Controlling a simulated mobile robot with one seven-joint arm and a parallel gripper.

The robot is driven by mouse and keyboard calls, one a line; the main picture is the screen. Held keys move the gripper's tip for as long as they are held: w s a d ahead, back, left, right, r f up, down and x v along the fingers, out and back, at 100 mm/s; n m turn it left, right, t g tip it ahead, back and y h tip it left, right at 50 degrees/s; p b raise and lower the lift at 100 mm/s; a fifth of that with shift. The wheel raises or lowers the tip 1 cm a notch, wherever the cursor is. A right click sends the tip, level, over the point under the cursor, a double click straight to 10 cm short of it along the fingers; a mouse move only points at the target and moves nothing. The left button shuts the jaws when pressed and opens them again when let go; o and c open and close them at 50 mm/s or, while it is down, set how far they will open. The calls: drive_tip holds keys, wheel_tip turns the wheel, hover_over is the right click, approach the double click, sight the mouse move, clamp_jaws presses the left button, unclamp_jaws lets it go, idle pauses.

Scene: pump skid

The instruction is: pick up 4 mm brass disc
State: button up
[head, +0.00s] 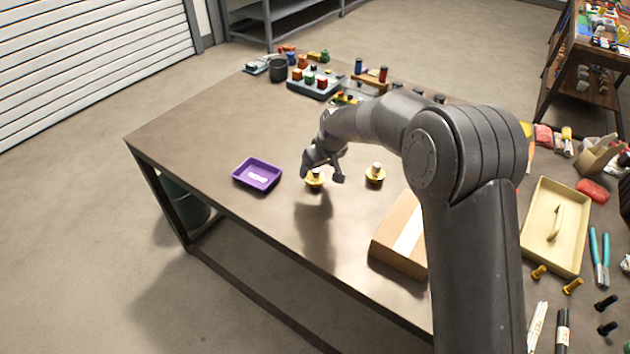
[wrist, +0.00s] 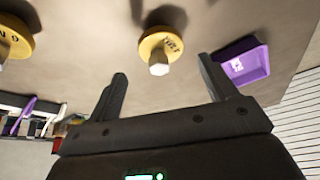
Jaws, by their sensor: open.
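Two round brass discs with pale knobs stand on the table. One brass disc (head: 315,183) is right at my gripper (head: 323,173), partly covered by it in the head view. In the wrist view this disc (wrist: 153,42) lies ahead of and between the two fingertips of my gripper (wrist: 163,70), with its pale knob toward me. The fingers are apart and nothing is held. The other brass disc (head: 375,177) stands to the right, and at the upper left of the wrist view (wrist: 14,40). Both carry dark markings; I cannot read which is 4 mm.
A purple tray (head: 257,174) with a white label stands left of the discs. A cardboard box (head: 400,240) is at the front right. A blue-grey tray of coloured parts (head: 313,88) is at the back. The table's left part is clear.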

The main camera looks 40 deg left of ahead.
sight(313, 176)
drive_tip(key=shift+a+x, duration=0.2)
drive_tip(key=shift+x, duration=2.4)
drive_tip(key=shift+s, duration=0.1)
drive_tip(key=shift+c, duration=0.6)
drive_tip(key=c, duration=0.9)
drive_tip(key=shift+r, duration=0.1)
drive_tip(key=shift+c, duration=0.4)
drive_tip(key=shift+r, duration=0.1)
